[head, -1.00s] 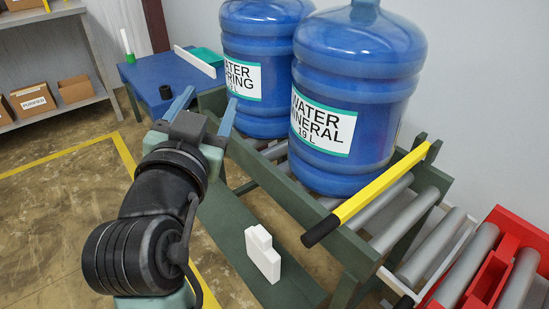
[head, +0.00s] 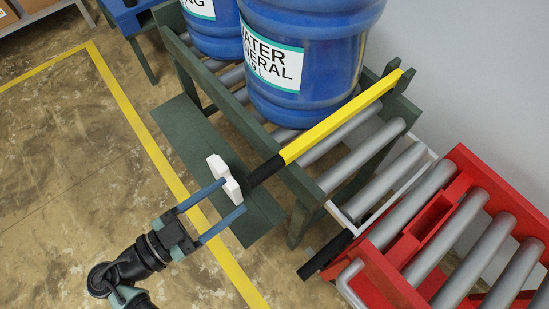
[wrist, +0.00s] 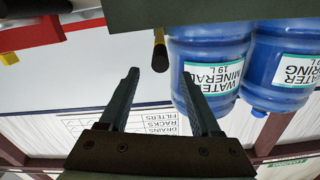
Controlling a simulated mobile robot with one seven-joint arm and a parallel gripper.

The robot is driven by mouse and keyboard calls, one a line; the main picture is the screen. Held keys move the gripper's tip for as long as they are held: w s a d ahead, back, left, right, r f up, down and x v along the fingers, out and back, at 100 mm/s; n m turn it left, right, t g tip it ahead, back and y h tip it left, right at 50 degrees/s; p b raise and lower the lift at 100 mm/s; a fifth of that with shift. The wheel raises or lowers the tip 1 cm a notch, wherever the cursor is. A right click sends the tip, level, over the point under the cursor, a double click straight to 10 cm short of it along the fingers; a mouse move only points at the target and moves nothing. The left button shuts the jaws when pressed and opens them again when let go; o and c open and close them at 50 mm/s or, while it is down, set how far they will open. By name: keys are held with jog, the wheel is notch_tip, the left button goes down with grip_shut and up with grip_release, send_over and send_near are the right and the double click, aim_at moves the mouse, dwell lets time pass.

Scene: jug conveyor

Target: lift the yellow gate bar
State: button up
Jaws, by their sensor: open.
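The yellow gate bar (head: 345,118) lies across the roller conveyor in front of the Water Mineral jug, level or nearly so. Its black grip (head: 266,170) sticks out past the conveyor's near side rail. My gripper (head: 232,195) is open and empty, apart from the grip, with its fingers pointing towards it. In the wrist view, which is upside down, the black grip (wrist: 160,58) shows end-on beyond my fingertips (wrist: 160,75), roughly centred between them, with a little yellow behind it.
The blue Water Mineral jug (head: 305,60) stands behind the bar, with another jug (head: 212,32) beyond it. A white block (head: 224,177) is by my fingertips in the head view. A red roller cart (head: 385,268) with a black handle (head: 325,255) stands at right. Floor at left is clear.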

aim_at(281, 159)
jog(key=x, duration=1)
jog(key=shift+w+d, duration=0.2)
jog(key=shift+d, duration=0.05)
grip_shut()
dwell(0.9)
